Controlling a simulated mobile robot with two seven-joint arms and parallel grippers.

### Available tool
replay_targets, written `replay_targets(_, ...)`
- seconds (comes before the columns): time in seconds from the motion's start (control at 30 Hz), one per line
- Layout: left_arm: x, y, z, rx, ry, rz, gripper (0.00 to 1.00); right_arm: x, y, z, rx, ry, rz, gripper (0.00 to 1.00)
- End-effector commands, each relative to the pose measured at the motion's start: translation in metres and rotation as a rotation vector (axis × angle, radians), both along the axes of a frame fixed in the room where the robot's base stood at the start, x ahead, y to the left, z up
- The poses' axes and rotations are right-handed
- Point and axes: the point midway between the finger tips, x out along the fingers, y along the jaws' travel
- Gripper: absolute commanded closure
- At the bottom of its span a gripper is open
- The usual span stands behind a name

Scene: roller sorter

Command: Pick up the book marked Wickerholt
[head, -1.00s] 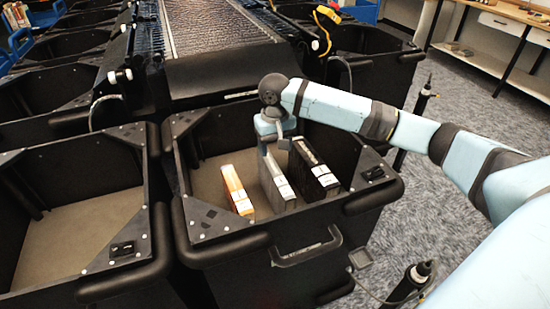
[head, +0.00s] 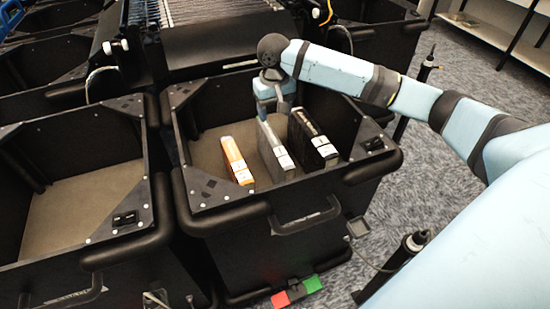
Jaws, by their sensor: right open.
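Three books stand side by side in the black bin (head: 232,203): an orange one (head: 236,160) on the left, a grey one (head: 275,150) in the middle and a black one (head: 314,139) on the right. Their white labels are too small to read, so I cannot tell which is Wickerholt. My right gripper (head: 273,112) points down into the bin, open, at the far end of the grey book. Its fingers look to be either side of that end; I cannot tell whether they touch it. My left gripper is out of view.
An empty-looking black bin (head: 71,264) stands to the left. More bins and a roller conveyor (head: 215,45) are behind. The bin's raised rim and corner plates surround the books. A red and green piece (head: 297,291) shows low at the bin's front. Carpet is open at right.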

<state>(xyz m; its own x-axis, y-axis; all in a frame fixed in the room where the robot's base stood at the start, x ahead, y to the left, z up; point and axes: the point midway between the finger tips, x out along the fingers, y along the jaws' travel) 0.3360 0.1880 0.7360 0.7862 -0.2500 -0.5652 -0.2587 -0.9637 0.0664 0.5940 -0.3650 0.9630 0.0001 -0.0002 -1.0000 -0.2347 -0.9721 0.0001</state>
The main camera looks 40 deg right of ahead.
Motion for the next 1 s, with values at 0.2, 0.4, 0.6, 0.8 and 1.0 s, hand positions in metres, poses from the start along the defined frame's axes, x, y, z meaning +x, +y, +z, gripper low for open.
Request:
replay_targets(0.2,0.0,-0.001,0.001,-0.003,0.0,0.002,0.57,0.0,0.0,0.0,0.0,0.0,0.0,0.41)
replay_targets(0.4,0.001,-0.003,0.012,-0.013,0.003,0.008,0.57,0.001,-0.01,-0.006,0.0,0.004,-0.002,0.36)
replay_targets(0.6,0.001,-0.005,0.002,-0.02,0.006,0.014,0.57,0.002,-0.009,-0.032,-0.001,0.002,0.0,0.36)
replay_targets(0.8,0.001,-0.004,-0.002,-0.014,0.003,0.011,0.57,0.001,-0.009,-0.072,0.0,0.003,0.0,0.36)
replay_targets(1.0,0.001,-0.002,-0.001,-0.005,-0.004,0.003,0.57,0.002,-0.009,-0.093,-0.001,0.0,0.0,0.36)
